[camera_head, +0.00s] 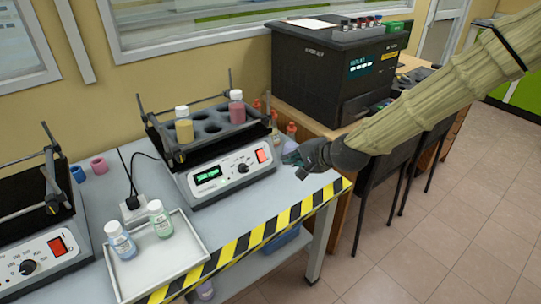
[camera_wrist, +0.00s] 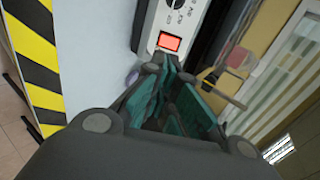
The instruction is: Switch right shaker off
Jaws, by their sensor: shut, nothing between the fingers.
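The right shaker (camera_head: 222,172) stands on the grey bench with its green display (camera_head: 207,175) lit. Its red rocker switch (camera_head: 261,155) is at the right end of the front panel. The switch also shows in the wrist view (camera_wrist: 169,42), bright red, just beyond my fingertips. My gripper (camera_head: 293,158) is shut and empty, to the right of the switch in the head view. In the wrist view my teal fingers (camera_wrist: 173,80) point toward the switch; a small gap seems to show, but I cannot tell the exact distance.
The shaker carries a yellow bottle (camera_head: 184,126) and a pink bottle (camera_head: 237,108). A left shaker (camera_head: 40,262) stands at the left edge. A white tray (camera_head: 185,262) with two bottles is in front. Small bottles (camera_head: 291,130) stand behind my gripper, near a black machine (camera_head: 315,75).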

